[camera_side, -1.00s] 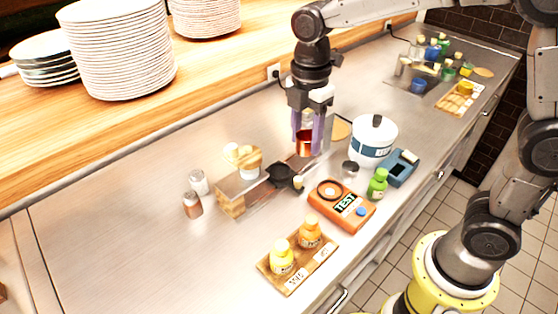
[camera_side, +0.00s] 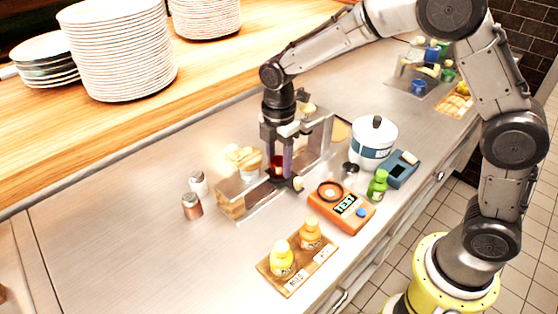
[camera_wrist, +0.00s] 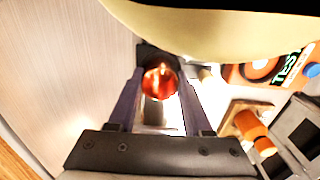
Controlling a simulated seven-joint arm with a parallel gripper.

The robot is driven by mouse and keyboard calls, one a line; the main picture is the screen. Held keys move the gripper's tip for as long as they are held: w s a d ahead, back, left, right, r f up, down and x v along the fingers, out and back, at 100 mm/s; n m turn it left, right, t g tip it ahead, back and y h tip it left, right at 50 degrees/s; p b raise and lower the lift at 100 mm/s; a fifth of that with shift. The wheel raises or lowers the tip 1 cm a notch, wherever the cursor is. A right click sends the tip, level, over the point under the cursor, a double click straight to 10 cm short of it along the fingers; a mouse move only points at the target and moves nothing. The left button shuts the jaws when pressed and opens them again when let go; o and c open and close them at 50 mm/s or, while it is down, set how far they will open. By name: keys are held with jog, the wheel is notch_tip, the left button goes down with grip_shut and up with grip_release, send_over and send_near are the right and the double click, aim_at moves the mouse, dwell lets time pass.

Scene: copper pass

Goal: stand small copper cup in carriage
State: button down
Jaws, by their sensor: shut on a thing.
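My gripper (camera_side: 280,166) points down at the clear-walled track in the middle of the counter. It is shut on the small copper cup (camera_side: 277,172), which looks upright between the purple fingers. In the wrist view the shiny red-orange cup (camera_wrist: 160,82) sits between the fingertips. A dark part, apparently the black carriage (camera_wrist: 145,52), shows just behind the cup there. In the side view the carriage is mostly hidden by my gripper and the cup. I cannot tell whether the cup touches it.
The clear track (camera_side: 318,140) runs beside my gripper, with a wooden block (camera_side: 231,204) at its near end. An orange tester (camera_side: 342,205), green bottle (camera_side: 377,185) and white pot (camera_side: 374,143) stand right. Two shakers (camera_side: 192,206) stand left. The front-left counter is clear.

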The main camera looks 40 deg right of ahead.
jog(key=shift+s+f, duration=0.1)
jog(key=shift+f, duration=0.65)
jog(key=shift+c, duration=1.6)
grip_release()
jog(key=shift+s+f, duration=0.1)
notch_tip(320, 180, up, 13)
jog(key=s+d+r+m+t, duration=0.1)
jog(key=s+d+r+m, duration=0.25)
jog(key=s, duration=0.25)
jog(key=s+d+r+m+t, duration=0.2)
jog(key=s+d+r+m, duration=0.1)
jog(key=s+m, duration=0.25)
jog(key=s+d+f+m+t, duration=0.1)
jog(key=s+f+m, duration=0.1)
jog(key=s+m, duration=0.2)
jog(key=s+d+f+m+t, duration=0.1)
jog(key=s+d+f+m, duration=0.1)
jog(key=s+m, duration=0.3)
jog(key=shift+s+f+t, duration=0.15)
jog(key=shift+s+t, duration=0.15)
jog(key=shift+s, duration=1.8)
